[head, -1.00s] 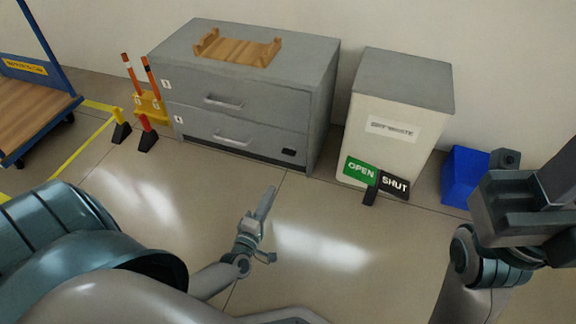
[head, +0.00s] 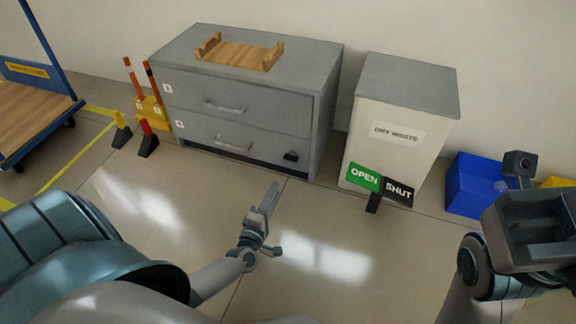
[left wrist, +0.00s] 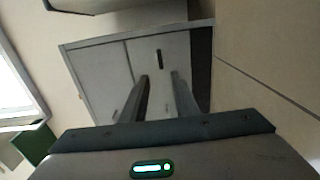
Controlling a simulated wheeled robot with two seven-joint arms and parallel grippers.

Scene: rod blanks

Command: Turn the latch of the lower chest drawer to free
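The grey chest (head: 322,100) has an upper and a lower drawer (head: 215,133), both looking shut. A small black latch (head: 291,156) is near the lower drawer's right end. In the left wrist view the latch (left wrist: 159,58) shows as a dark bar on the drawer front, beyond and between my fingertips. My left gripper (head: 273,187) is in front of the chest, below and left of the latch in the head view, apart from it. Its two fingers (left wrist: 159,75) are spread with nothing between them. My right gripper (head: 535,225) is at the right edge, its fingers unclear.
A wooden cradle (head: 240,53) lies on the chest. To the right stand a white DRY WASTE cabinet (head: 385,155), green OPEN (head: 364,176) and black SHUT (head: 398,191) signs, and a blue bin (head: 470,185). A yellow stand (head: 150,112) and cart (head: 35,105) are left. Floor before the chest is clear.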

